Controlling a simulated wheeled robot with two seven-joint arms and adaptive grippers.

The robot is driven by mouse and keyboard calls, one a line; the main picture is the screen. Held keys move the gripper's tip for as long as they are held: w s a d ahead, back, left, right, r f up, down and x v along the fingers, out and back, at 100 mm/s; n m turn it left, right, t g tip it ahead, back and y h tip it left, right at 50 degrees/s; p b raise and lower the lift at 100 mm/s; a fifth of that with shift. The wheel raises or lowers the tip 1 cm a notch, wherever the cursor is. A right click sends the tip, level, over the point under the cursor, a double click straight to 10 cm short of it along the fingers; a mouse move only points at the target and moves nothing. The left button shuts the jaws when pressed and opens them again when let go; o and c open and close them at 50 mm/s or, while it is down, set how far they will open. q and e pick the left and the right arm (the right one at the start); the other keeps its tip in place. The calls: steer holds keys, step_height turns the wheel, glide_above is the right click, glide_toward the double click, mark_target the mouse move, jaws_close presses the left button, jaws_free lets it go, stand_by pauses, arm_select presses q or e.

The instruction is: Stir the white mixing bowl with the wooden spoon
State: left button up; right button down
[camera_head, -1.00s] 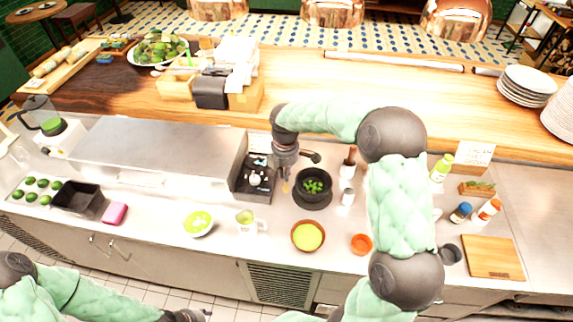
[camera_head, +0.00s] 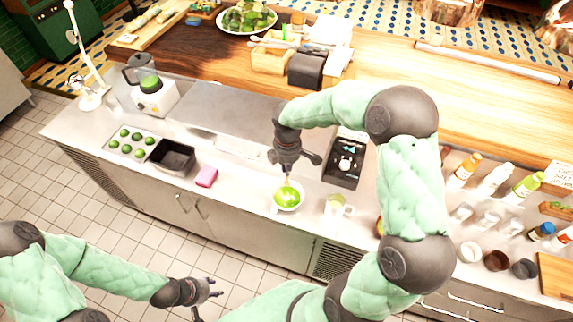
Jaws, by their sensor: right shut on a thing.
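The white mixing bowl (camera_head: 290,209) stands on the steel counter with bright green contents. My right gripper (camera_head: 283,170) points down just above the bowl's back edge. It is shut on the wooden spoon (camera_head: 285,179), of which only a small part shows below the fingers. The spoon's lower end is over the green contents; I cannot tell how deep it reaches. My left gripper (camera_head: 209,302) is low at the front, over the floor and away from the counter. Its fingers are apart and empty.
Left of the bowl are a pink sponge (camera_head: 206,177), a black bin (camera_head: 171,156) and a tray of limes (camera_head: 130,142). A glass jug (camera_head: 336,207) stands close on its right. A black scale (camera_head: 346,160) is behind the jug. My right arm hides part of the counter.

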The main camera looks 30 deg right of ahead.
mark_target(287, 180)
steer(key=shift+d+f+b, duration=0.1)
steer(key=shift+f+b, duration=0.2)
steer(key=shift+f, duration=0.1)
steer(key=shift+f+b, duration=0.6)
steer(key=shift+f, duration=0.25)
steer(key=shift+f+b, duration=2.7)
steer(key=shift+f, duration=1.2)
